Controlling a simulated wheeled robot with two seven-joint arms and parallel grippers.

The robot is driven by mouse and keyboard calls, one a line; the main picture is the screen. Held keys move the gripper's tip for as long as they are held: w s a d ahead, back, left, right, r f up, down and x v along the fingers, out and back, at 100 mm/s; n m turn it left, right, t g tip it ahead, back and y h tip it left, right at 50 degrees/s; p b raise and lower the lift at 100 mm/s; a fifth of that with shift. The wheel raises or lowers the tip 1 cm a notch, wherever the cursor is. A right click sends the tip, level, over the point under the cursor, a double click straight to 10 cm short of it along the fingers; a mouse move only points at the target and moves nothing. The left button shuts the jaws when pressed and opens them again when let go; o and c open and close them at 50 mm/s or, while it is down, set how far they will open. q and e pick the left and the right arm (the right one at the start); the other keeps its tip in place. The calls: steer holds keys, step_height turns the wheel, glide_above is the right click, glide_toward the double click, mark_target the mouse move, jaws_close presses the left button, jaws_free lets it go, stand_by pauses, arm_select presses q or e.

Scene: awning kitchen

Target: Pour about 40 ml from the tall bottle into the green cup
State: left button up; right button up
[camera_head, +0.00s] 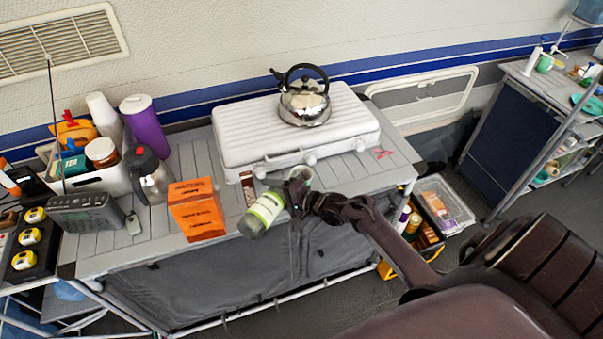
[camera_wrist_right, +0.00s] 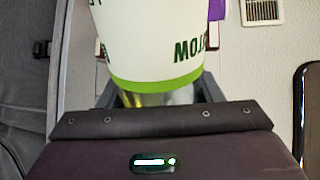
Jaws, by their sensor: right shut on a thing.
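My right gripper (camera_head: 293,195) is shut on a bottle (camera_head: 265,208) with a white and green label, held tilted at the table's front edge. The bottle's label fills the top of the right wrist view (camera_wrist_right: 150,45), with a green band and clear part below it between the jaws. Whether any liquid flows cannot be seen. My left gripper is not in view.
A white stove case (camera_head: 240,148) carries a steel kettle (camera_head: 304,102). A plastic crate (camera_head: 443,207) is on the floor, right.

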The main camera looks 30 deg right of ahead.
steer(key=shift+r, duration=0.1)
steer(key=f+b, duration=0.1)
steer(key=f+n+b, duration=0.1)
steer(key=b, duration=0.1)
steer(key=shift+s+a+f+n+h, duration=0.15)
steer(key=shift+a+f+n+h, duration=0.05)
steer(key=shift+n+h, duration=0.1)
steer(key=shift+d+r+n+t+b, duration=0.1)
steer(key=shift+r+n+t+b, duration=0.2)
steer(key=shift+r+n+b, duration=0.1)
steer(key=shift+r, duration=0.1)
steer(key=shift+d+f+n+b, duration=0.2)
steer(key=shift+f+n+b, duration=0.1)
steer(key=shift+b, duration=0.15)
steer(key=shift+w+d+n+h+b, duration=0.15)
steer(key=shift+w+n+h+b, duration=0.15)
steer(key=shift+h+b, duration=0.15)
steer(key=shift+r, duration=0.1)
stand_by(0.5)
